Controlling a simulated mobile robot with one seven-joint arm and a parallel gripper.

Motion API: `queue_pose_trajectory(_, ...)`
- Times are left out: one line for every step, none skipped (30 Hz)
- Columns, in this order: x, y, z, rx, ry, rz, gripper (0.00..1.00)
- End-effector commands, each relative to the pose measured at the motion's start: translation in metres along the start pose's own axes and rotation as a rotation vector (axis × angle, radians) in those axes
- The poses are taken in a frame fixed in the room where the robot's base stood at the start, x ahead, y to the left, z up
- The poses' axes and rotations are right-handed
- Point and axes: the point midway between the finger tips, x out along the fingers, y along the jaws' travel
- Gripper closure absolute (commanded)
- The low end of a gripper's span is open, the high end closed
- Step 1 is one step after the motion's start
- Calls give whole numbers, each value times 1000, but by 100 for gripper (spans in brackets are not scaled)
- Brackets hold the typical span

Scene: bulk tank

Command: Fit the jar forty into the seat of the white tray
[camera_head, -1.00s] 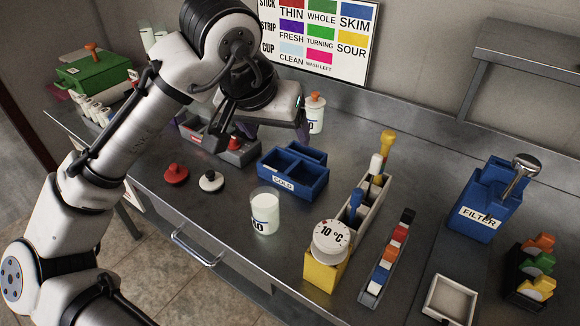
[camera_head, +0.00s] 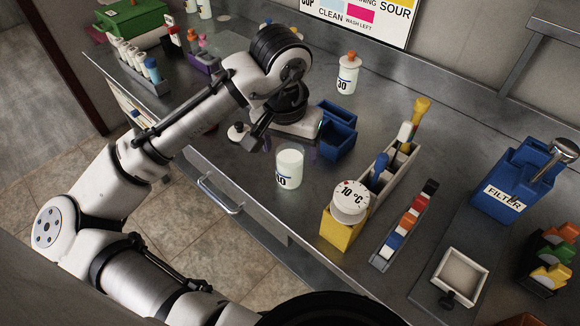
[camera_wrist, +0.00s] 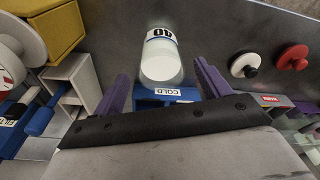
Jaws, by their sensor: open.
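The jar forty (camera_head: 289,168) stands upright on the steel counter, lidless and white inside, with its label partly in view. In the wrist view the jar (camera_wrist: 161,58) shows between the purple fingers with its label upside down. My gripper (camera_wrist: 160,80) is open, its fingers spread on either side of the jar with gaps showing. In the head view my gripper (camera_head: 288,146) is just behind the jar, its fingers partly hidden. A white-rimmed square tray (camera_head: 442,264) lies at the lower right; I cannot tell if it is the white tray meant.
The blue COLD tray (camera_head: 340,152) is close behind my gripper. A yellow block with a 10 °C dial (camera_head: 349,203) stands right of the jar. A long rack (camera_head: 402,165), a colour-block strip (camera_head: 408,225) and a blue FILTER box (camera_head: 500,190) stand farther right. A red lid (camera_wrist: 293,57) lies nearby.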

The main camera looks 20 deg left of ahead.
Motion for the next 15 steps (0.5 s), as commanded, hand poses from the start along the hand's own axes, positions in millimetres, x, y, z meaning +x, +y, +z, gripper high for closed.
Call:
queue_pose_trajectory(6,-1,0,-2,-3,0,24)
queue_pose_trajectory(10,-2,0,-2,-2,0,24)
queue_pose_trajectory(16,-2,0,0,-3,1,24)
queue_pose_trajectory(21,-1,-1,0,-2,1,24)
queue_pose_trajectory(24,-1,-1,0,-1,1,24)
queue_pose_trajectory(28,-1,-1,1,-2,1,24)
queue_pose_trajectory(30,-1,0,1,-2,0,24)
queue_pose_trajectory(32,-1,-1,1,-1,0,24)
queue_pose_trajectory(33,-1,-1,1,1,0,24)
queue_pose_trajectory(34,-1,-1,1,1,0,24)
queue_pose_trajectory(34,-1,-1,1,1,0,24)
queue_pose_trajectory(34,-1,-1,1,1,0,24)
queue_pose_trajectory(34,-1,-1,1,1,0,24)
queue_pose_trajectory(34,-1,-1,1,1,0,24)
queue_pose_trajectory(34,-1,-1,1,1,0,24)
